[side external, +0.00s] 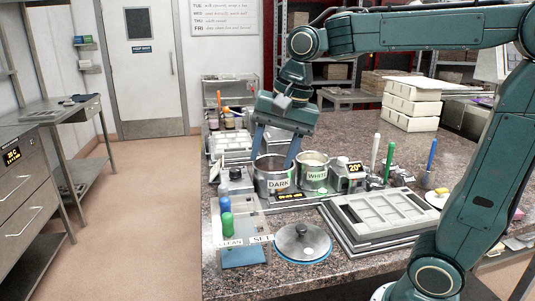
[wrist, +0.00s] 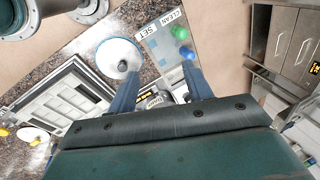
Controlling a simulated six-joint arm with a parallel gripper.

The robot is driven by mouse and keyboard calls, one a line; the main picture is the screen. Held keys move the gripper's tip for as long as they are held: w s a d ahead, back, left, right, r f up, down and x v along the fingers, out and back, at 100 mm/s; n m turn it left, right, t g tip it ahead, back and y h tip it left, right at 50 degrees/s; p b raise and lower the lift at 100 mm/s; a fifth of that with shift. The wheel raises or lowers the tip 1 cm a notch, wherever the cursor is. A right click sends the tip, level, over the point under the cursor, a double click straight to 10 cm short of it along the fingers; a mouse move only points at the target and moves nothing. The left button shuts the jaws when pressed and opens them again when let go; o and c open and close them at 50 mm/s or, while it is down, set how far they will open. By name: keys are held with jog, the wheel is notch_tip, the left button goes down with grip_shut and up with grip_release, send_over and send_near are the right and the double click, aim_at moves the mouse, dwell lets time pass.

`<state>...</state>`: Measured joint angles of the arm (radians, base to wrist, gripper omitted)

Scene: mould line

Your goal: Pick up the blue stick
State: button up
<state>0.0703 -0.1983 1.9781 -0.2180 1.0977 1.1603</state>
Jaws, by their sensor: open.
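A slim blue stick (side external: 432,154) stands nearly upright in a small grey holder at the right of the counter in the side external view. I cannot make it out in the wrist view. My gripper (side external: 272,160) is open, its two blue fingers pointing down at the pot marked DARK (side external: 272,182), well to the left of the stick. In the wrist view my gripper (wrist: 159,72) shows its fingers apart with nothing held between them. Whether the fingertips reach inside the pot's rim is unclear.
A white stick (side external: 376,152) and a green stick (side external: 389,160) stand left of the blue one. The pot marked WHITE (side external: 314,172) is beside the DARK pot. A grey mould tray (side external: 345,238), a round lid (side external: 303,242) and a CLEAN SET mat (side external: 244,256) lie in front.

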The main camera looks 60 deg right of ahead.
aim_at(225, 198)
jog(key=w+d+f+m+g, duration=0.2)
jog(key=w+f+m, duration=0.1)
jog(key=w+m, duration=0.7)
jog(key=w, duration=0.3)
jog(key=shift+w+d+f+m, duration=0.2)
jog(key=shift+f+m, duration=0.2)
jog(key=shift+f, duration=0.1)
jog(key=shift+w+a+f, duration=0.15)
jog(key=shift+a+f, duration=0.1)
jog(key=shift+f, duration=2)
jog(key=shift+w+a+f, duration=0.15)
jog(key=shift+a+f, duration=0.1)
jog(key=shift+f, duration=2)
jog(key=shift+w+a+f, duration=0.15)
jog(key=shift+a+f, duration=0.1)
jog(key=shift+f, duration=2)
jog(key=c, duration=1.1)
